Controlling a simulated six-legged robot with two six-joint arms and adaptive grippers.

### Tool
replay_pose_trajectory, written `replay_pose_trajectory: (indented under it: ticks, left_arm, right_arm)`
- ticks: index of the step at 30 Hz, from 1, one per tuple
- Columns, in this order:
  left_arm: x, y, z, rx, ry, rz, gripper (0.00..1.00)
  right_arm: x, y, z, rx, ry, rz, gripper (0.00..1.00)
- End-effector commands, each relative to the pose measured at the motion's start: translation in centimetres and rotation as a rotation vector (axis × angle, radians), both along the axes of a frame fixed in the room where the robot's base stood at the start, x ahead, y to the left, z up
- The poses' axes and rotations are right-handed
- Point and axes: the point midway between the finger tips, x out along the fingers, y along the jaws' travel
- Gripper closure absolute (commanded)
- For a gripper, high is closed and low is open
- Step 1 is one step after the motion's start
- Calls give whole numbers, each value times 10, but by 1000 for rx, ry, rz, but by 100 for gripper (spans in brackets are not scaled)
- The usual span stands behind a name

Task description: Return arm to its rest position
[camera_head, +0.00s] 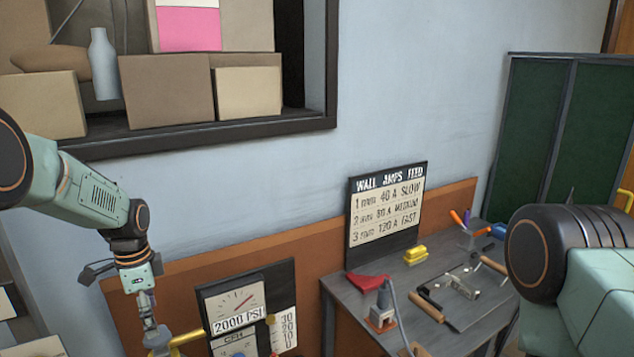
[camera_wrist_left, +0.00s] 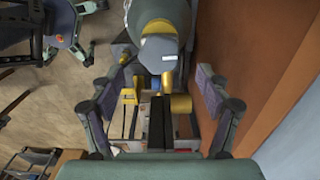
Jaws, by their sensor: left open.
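My left arm comes in from the left in the head view and bends down. Its gripper (camera_head: 152,325) hangs at the lower left, beside the pressure gauge board. In the left wrist view the left gripper (camera_wrist_left: 162,85) has its two fingers spread wide. A grey-green cylinder (camera_wrist_left: 160,14) with brass-yellow fittings (camera_wrist_left: 180,103) shows beyond and between the fingers. I cannot tell whether the fingers touch it. Yellow fittings (camera_head: 187,338) also show by the gripper in the head view. Part of my right arm shows at the right edge; its gripper is out of view.
The gauge board (camera_head: 235,308) reads 2000 PSI. A grey workbench (camera_head: 345,292) bears a settings sign (camera_head: 387,215), a yellow block (camera_head: 415,255), a red piece (camera_head: 367,282) and several tools. A dark-framed shelf (camera_head: 215,131) with boxes is above. Green screens (camera_head: 565,130) stand at right.

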Motion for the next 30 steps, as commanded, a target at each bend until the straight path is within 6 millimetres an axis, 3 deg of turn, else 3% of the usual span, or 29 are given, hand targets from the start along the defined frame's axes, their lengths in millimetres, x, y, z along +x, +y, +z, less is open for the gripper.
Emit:
replay_pose_trajectory:
  ticks: [6, 12, 24, 30]
  left_arm:
    - [-1, 0, -31, 0, 2, 1, 24]
    - [0, 0, -44, 0, 0, 1, 24]
    - [0, 0, -44, 0, 0, 4, 24]
    - [1, 0, -23, -2, -3, 1, 24]
  right_arm:
    - [0, 0, 0, 0, 0, 0, 100]
    - [0, 0, 0, 0, 0, 0, 100]
    - [0, 0, 0, 0, 0, 0, 100]
    - [0, 0, 0, 0, 0, 0, 100]
